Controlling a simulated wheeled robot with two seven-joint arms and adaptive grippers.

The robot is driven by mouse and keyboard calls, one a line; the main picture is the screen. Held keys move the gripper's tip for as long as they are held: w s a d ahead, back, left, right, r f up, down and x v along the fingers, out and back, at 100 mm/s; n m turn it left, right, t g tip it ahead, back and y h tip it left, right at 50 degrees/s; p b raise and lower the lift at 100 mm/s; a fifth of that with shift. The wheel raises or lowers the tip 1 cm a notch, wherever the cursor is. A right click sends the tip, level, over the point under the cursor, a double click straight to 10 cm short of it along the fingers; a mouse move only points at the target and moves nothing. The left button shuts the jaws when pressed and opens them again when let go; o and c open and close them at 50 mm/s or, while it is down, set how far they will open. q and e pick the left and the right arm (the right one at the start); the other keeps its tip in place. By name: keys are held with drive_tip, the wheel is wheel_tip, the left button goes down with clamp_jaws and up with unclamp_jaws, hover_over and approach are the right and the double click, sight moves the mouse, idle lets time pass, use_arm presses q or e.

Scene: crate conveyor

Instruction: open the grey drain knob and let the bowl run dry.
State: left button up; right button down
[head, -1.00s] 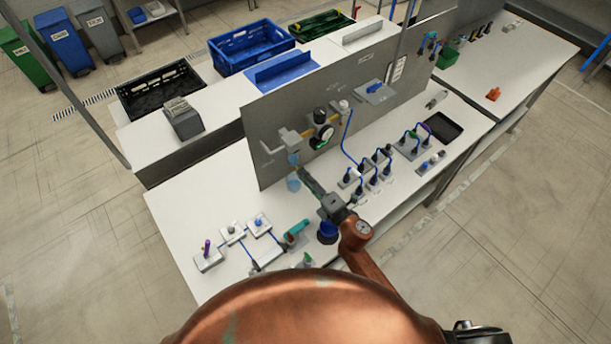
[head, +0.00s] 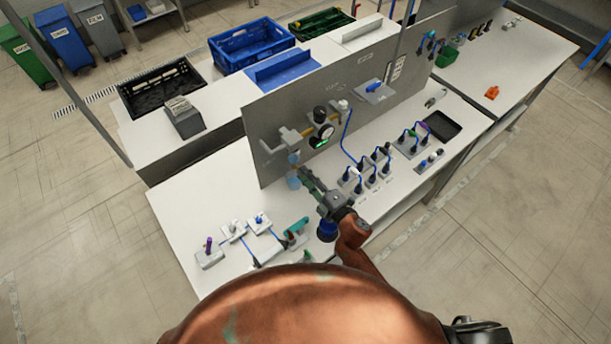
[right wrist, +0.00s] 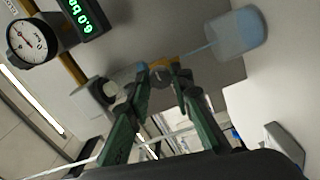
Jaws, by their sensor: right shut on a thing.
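My right gripper (right wrist: 160,78) is shut on the small grey drain knob (right wrist: 158,74), which is mostly hidden between its green fingertips. Beside it in the right wrist view is the pale, bluish bowl (right wrist: 126,74); its water level cannot be made out. A thin blue stream runs from near the knob toward a clear beaker (right wrist: 238,32) that holds bluish liquid. In the head view, my right gripper (head: 302,172) is just under the bowl (head: 293,158) and beside the beaker (head: 292,183). My left gripper is not in view.
A round gauge (right wrist: 32,41) and a green-lit display (right wrist: 82,16) are close to the gripper. The grey upright panel (head: 260,120) stands behind it.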

drive_tip(key=c, duration=1.7)
unclamp_jaws()
drive_tip(key=shift+s+d, duration=0.1)
drive_tip(key=v, duration=1.1)
drive_tip(key=shift+s+d, duration=0.2)
drive_tip(key=shift+s, duration=0.1)
